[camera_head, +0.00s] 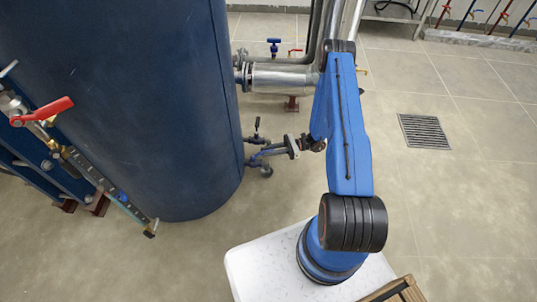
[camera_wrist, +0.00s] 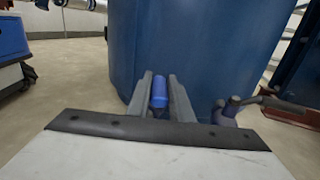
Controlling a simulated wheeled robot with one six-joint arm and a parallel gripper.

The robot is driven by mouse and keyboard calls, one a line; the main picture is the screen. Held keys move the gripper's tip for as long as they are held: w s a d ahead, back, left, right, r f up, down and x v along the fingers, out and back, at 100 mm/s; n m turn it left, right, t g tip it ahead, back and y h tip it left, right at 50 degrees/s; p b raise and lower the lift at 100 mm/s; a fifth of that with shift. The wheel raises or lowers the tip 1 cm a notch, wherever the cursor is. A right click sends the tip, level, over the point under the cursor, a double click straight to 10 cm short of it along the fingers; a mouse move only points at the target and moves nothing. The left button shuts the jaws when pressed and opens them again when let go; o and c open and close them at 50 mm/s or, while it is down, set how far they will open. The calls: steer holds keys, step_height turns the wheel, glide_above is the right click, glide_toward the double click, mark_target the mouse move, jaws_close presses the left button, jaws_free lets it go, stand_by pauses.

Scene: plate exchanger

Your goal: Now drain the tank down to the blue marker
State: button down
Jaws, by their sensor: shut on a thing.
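The tank (camera_head: 120,100) is a large dark blue cylinder, and its wall also fills the upper middle of the wrist view (camera_wrist: 190,50). A level gauge (camera_head: 95,177) runs along its left side, with a blue marker (camera_head: 122,196) near its lower end. I cannot make out the liquid level. Low on the tank's right is a small valve with a dark upright handle (camera_head: 257,125). My gripper (camera_head: 262,155) is at this low pipework, its fingers pointing toward the tank. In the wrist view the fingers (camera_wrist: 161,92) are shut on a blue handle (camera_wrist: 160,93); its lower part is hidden.
A red-handled valve (camera_head: 42,112) sits at the gauge's upper end.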

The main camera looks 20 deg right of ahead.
steer(key=shift+w+n+g, duration=0.45)
steer(key=shift+n+g, duration=0.25)
steer(key=shift+g, duration=0.4)
steer(key=c, duration=1.6)
jaws_free()
steer(key=d, duration=1.7)
steer(key=shift+s+d, duration=0.2)
steer(key=shift+d, duration=0.05)
